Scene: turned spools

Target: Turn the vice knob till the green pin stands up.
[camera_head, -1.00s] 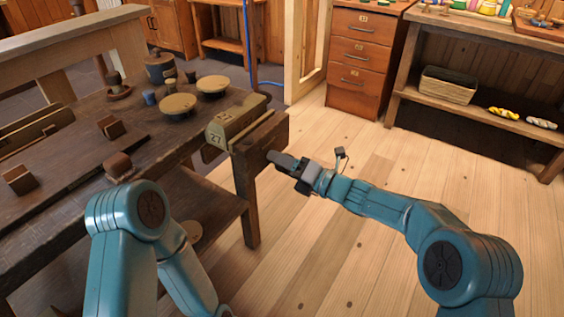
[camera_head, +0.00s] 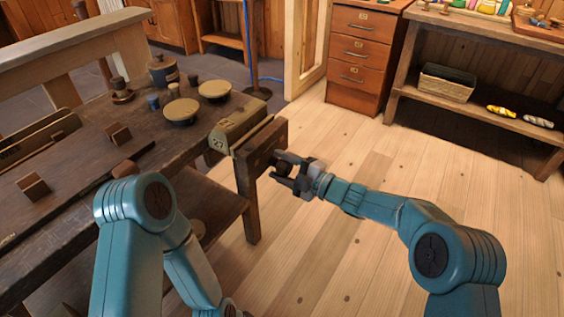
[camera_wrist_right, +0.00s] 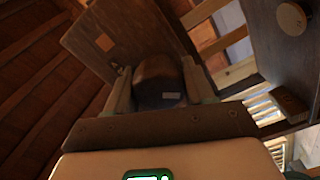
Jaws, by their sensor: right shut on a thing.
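The vice (camera_head: 262,148) is a dark wooden jaw at the right end of the workbench, beside an olive block marked 27. The vice knob (camera_wrist_right: 158,82) is a dark rounded cylinder with a small pale mark on its near face. My right gripper (camera_head: 277,170) is at the outer face of the jaw; in the right wrist view its fingers (camera_wrist_right: 158,95) stand on both sides of the knob, shut on it. The knob is mostly hidden by the gripper in the head view. I cannot make out the green pin in either view.
The workbench (camera_head: 65,190) holds several small wooden blocks, two round pale-topped pieces (camera_head: 181,110) and dark pots at the back. A drawer cabinet (camera_head: 362,60) and a shelf with a basket (camera_head: 447,83) stand behind. The plank floor right of the bench is clear.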

